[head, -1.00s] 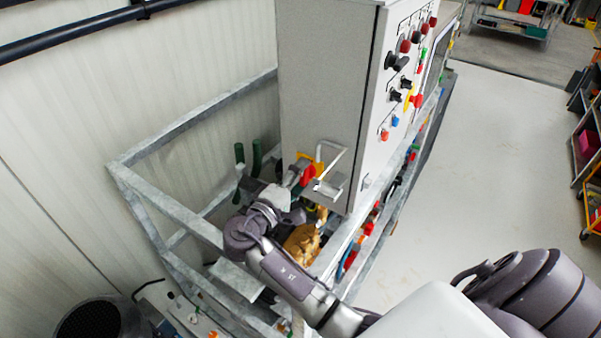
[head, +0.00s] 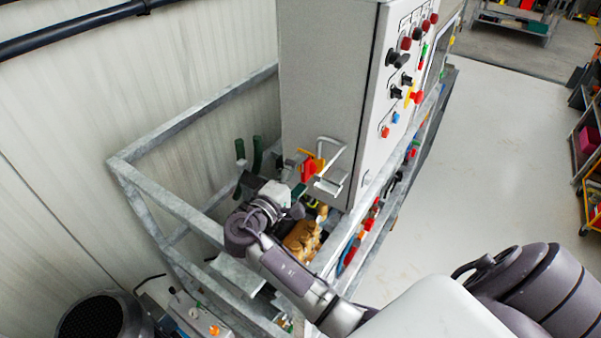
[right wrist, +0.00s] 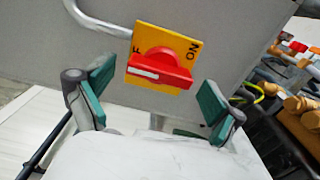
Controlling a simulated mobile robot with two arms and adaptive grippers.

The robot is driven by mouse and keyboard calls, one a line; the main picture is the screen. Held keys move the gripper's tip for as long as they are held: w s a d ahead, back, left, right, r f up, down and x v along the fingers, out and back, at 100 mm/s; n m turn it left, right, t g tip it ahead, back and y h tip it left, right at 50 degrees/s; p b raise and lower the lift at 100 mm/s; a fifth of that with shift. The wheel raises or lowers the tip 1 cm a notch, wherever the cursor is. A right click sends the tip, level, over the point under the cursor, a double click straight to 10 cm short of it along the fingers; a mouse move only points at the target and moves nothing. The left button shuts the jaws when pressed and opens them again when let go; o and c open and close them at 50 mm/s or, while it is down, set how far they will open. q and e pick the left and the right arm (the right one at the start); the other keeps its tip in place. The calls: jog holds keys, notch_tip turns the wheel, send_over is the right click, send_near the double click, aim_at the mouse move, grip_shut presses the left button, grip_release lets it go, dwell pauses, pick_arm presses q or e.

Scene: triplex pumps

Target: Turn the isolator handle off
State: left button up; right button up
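The isolator has a red handle (right wrist: 160,68) with a white stripe on a yellow plate (right wrist: 187,45). In the right wrist view the plate reads ON at its right; an F shows at its left, the rest of that word hidden by the handle. The handle lies nearly level in that view, its white stripe toward the left end. The isolator also shows in the head view, where its red handle (head: 308,168) is on the grey cabinet's side. My right gripper (right wrist: 155,98) is open and empty, its green-padded fingers either side of the handle's lower area, apart from it. My left gripper is out of view.
The grey cabinet (head: 325,80) stands behind the isolator. A bent metal bar (right wrist: 100,22) runs close beside the plate. Galvanised frame rails (head: 170,200) surround my right arm. Brown pump parts (head: 302,238) sit below.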

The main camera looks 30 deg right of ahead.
jog(key=v, duration=0.7)
jog(key=shift+a, duration=0.25)
jog(key=shift+s, duration=0.15)
dwell(0.3)
